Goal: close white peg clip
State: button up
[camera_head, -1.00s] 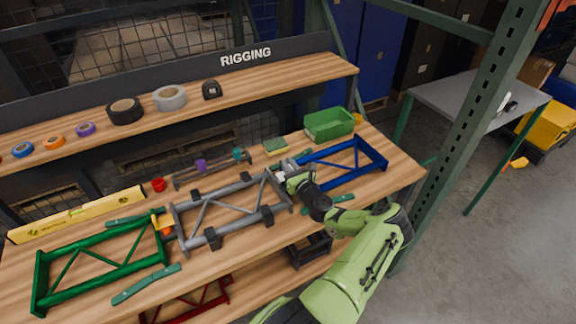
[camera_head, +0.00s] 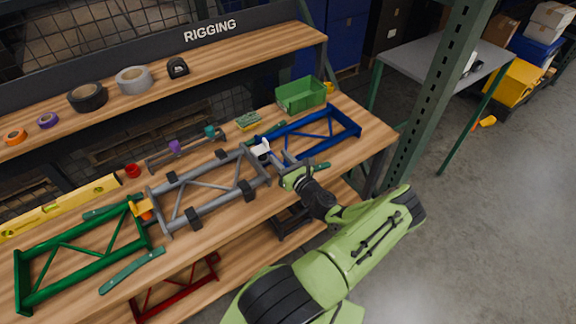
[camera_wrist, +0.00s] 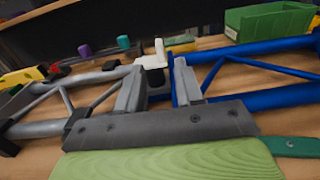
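The white peg clip (camera_head: 261,150) sits at the far side of the joint between the grey truss frame (camera_head: 232,205) and the blue truss frame (camera_head: 318,148). In the wrist view the white clip (camera_wrist: 153,60) has an upright part standing above a wider base; its lower part is partly hidden. My gripper (camera_head: 284,163) is on the near side of the clip, apart from it. In the wrist view the two grey fingers of my gripper (camera_wrist: 158,82) stand apart with nothing held between them. The clip appears beyond the gap, nearer the left finger.
An orange clip (camera_head: 143,208) sits between the green frame (camera_head: 82,258) and the grey frame. A green bin (camera_head: 301,95), a sponge (camera_head: 249,120) and a rack with purple and teal pieces (camera_head: 188,148) stand behind. Green straps lie on the bench.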

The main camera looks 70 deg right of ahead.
jog(key=v, duration=0.4)
jog(key=shift+s+a, duration=0.2)
jog(key=shift+s, duration=0.15)
